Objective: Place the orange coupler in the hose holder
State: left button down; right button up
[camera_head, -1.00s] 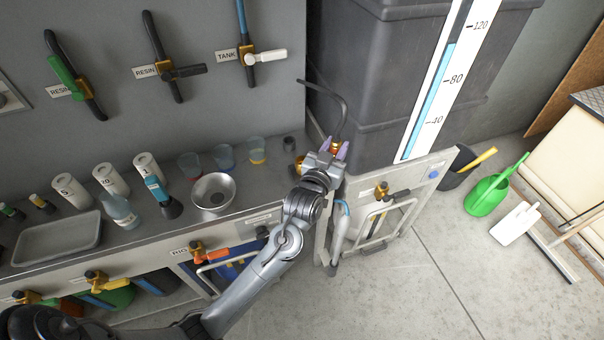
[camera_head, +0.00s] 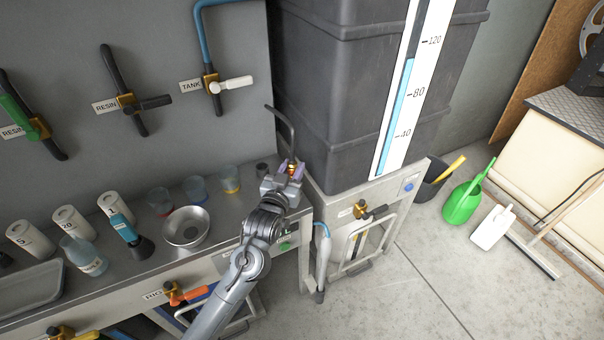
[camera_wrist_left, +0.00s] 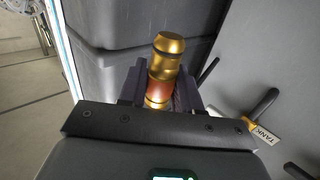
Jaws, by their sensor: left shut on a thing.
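The orange coupler (camera_head: 292,167) is a small gold fitting with an orange band. My left gripper (camera_head: 288,172) is shut on it, above the right end of the counter, beside the dark tank. In the left wrist view the coupler (camera_wrist_left: 166,68) stands out between the dark fingers of my left gripper (camera_wrist_left: 158,92), its gold end pointing away from the palm. I cannot clearly pick out the hose holder. My right gripper is not in view.
The dark tank (camera_head: 345,100) stands close on the right with its level scale (camera_head: 408,90). A tank valve (camera_head: 211,82) is on the wall. Open floor lies at lower right.

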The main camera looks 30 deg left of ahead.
pick_arm(q)
jog(key=a+f, duration=0.1)
jog(key=a, duration=0.1)
jog(key=a+f+b, duration=0.1)
jog(key=a, duration=0.1)
jog(key=a+f+b, duration=0.1)
jog(key=a+f, duration=0.1)
jog(key=shift+w+a, duration=0.15)
jog(key=shift+a, duration=0.15)
notch_tip(320, 180, down, 2)
jog(key=shift+f, duration=0.1)
jog(key=shift+d+f, duration=0.2)
jog(key=shift+f, duration=0.3)
jog(key=shift+a, duration=0.1)
jog(key=shift+f, duration=0.2)
jog(key=c, duration=0.8)
grip_release()
